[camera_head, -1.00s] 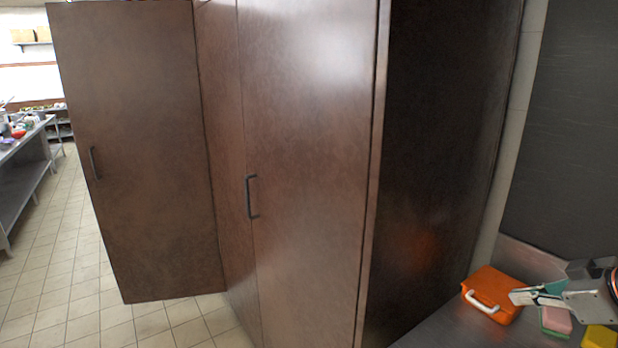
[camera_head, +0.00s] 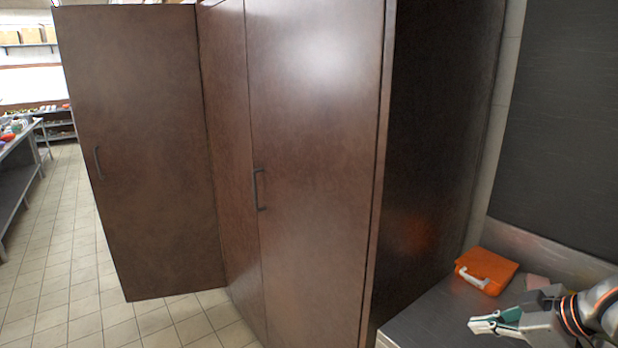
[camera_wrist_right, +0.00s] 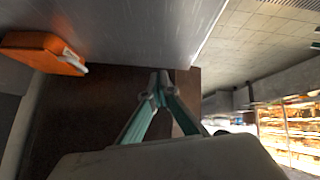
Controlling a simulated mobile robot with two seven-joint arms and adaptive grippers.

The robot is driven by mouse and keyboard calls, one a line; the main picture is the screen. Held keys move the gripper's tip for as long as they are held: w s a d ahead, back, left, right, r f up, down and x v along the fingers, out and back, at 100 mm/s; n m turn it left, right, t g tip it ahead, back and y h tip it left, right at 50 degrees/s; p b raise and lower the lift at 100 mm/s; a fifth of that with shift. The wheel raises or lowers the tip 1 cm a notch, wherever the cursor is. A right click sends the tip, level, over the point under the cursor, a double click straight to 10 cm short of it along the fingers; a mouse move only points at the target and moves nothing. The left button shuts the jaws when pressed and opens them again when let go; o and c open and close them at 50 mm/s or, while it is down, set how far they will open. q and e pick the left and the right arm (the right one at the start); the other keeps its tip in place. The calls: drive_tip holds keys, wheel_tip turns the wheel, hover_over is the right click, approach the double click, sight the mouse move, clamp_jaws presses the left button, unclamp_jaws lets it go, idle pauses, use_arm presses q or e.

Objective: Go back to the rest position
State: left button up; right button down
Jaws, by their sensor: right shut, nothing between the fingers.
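My right gripper (camera_head: 484,325) is at the lower right of the head view, above the metal counter, its fingers pointing left. In the right wrist view its two teal-backed fingers (camera_wrist_right: 160,80) meet at the tips, with nothing between them. My left gripper is in neither view.
An orange box (camera_head: 486,268) with a white handle lies on the counter (camera_head: 425,305) behind my right gripper; it also shows in the right wrist view (camera_wrist_right: 42,55). A tall brown cabinet (camera_head: 310,150) stands left of the counter, one door (camera_head: 140,150) swung open. Tiled floor (camera_head: 50,230) is clear at left.

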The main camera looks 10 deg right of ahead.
drive_tip(key=s+a+f+n+t+h, duration=0.2)
drive_tip(key=s+a+f, duration=0.2)
drive_tip(key=a+f, duration=0.95)
drive_tip(key=s+d+f+m+g+h, duration=0.3)
drive_tip(key=s+d+h, duration=0.35)
drive_tip(key=s, duration=0.45)
drive_tip(key=w+a+f+m+t+y, duration=0.1)
drive_tip(key=a+f+m+t+y, duration=0.2)
drive_tip(key=a+f+y, duration=0.4)
drive_tip(key=shift+w+a+f, duration=0.15)
drive_tip(key=shift+a+f, duration=3.5)
drive_tip(key=shift+f, duration=0.95)
